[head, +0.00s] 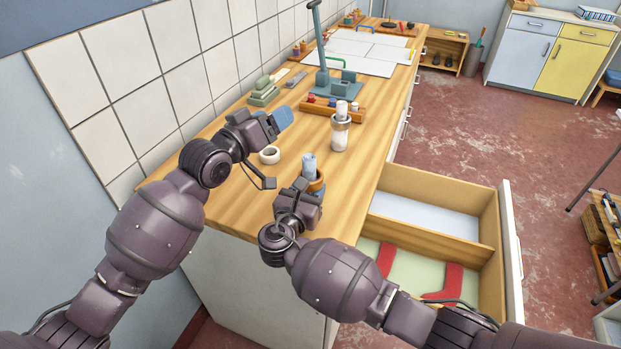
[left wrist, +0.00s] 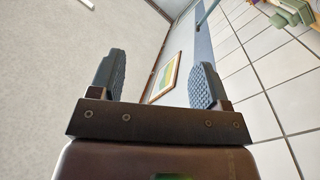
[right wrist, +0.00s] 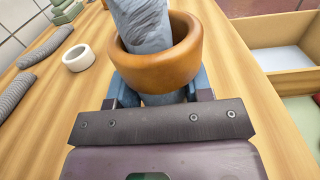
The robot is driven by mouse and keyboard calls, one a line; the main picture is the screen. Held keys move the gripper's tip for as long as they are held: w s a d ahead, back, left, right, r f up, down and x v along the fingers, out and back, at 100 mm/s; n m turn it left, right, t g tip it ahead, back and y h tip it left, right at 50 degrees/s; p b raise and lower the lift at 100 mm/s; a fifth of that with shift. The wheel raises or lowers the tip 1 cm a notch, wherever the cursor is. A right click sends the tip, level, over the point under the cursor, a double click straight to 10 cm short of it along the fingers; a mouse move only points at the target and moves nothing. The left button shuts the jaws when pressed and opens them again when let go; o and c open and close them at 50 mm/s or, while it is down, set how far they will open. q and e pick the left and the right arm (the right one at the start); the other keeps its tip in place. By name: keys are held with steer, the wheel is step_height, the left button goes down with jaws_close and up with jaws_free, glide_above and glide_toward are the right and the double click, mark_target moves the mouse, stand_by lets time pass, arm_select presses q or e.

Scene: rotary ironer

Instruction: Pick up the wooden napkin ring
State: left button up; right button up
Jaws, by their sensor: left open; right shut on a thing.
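The wooden napkin ring (right wrist: 157,58) is a thick orange-brown band around a grey-blue rolled cloth (right wrist: 141,22) in the right wrist view. In the head view the ring (head: 317,183) shows near the counter's front edge, with the cloth rising out of it. My right gripper (head: 304,192) is shut at the ring; its blue fingers (right wrist: 160,97) straddle the lower side, and the ring hides their tips. My left gripper (head: 275,150) is open and empty above the counter, to the left of the ring. Its spread ribbed fingers show in the left wrist view (left wrist: 160,82).
A white ring (head: 270,154) lies on the wooden counter (head: 230,205) by my left gripper. A cylinder with a pale roll (head: 340,128) stands beyond the napkin ring. A wooden tray (head: 333,112) and a green stand (head: 322,80) are farther back. An open drawer (head: 480,248) juts out at right.

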arm_select(q)
steer(key=s+d+r+m+g+h, duration=0.1)
steer(key=d+r+m+g, duration=0.15)
steer(key=d, duration=0.45)
steer(key=d+r+m+g+h, duration=0.1)
steer(key=d+r+m+g, duration=0.15)
steer(key=d, duration=0.45)
steer(key=s+d+f+m+g+y, duration=0.45)
steer(key=s+d+f+m, duration=0.3)
steer(key=d, duration=0.35)
steer(key=m+t+y, duration=0.4)
steer(key=m+y, duration=0.9)
steer(key=y, duration=0.5)
glide_toward(313, 175)
steer(key=shift+n, duration=0.25)
steer(key=x, duration=0.9)
steer(key=shift+w+a+f, duration=0.1)
steer(key=shift+f, duration=0.05)
